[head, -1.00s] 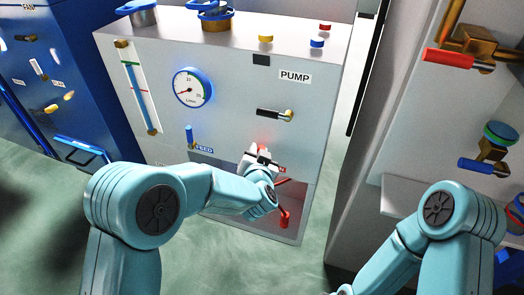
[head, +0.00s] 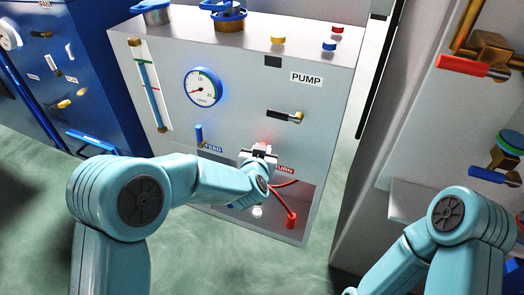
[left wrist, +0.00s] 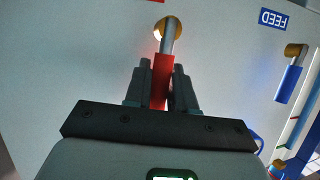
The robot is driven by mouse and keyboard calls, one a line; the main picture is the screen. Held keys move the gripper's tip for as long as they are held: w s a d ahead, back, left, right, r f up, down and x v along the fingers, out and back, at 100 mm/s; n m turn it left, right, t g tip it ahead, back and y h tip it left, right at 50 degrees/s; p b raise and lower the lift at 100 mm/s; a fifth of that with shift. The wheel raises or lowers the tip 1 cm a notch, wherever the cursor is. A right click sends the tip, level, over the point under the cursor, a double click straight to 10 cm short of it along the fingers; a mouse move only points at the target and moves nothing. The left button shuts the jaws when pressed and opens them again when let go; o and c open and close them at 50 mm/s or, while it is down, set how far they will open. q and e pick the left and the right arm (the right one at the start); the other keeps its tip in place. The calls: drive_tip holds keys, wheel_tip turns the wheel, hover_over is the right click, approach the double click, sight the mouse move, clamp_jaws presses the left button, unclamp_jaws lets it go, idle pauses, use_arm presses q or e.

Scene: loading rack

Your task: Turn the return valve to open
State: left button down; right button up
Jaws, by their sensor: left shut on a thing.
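The return valve has a red lever handle (left wrist: 161,75) on a brass hub (left wrist: 167,29) at the front of the pump cabinet. My left gripper (left wrist: 160,85) is shut on the red handle, one finger on each side. In the head view my left gripper (head: 263,153) is against the lower cabinet front, beside the partly covered red RETURN label (head: 284,169). It hides most of the valve there. My right arm shows at the lower right of the head view, but its gripper is out of the picture.
The feed valve (head: 199,135) with its blue handle is left of my gripper. A black-handled valve (head: 285,116) is above it. A rack (head: 410,130) stands at the right.

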use_arm(q)
drive_tip(key=shift+r, duration=0.1)
drive_tip(key=c, duration=1)
unclamp_jaws()
drive_tip(key=shift+w, duration=0.1)
drive_tip(key=shift+c, duration=0.2)
drive_tip(key=p+v, duration=0.3)
drive_tip(key=v, duration=1.3)
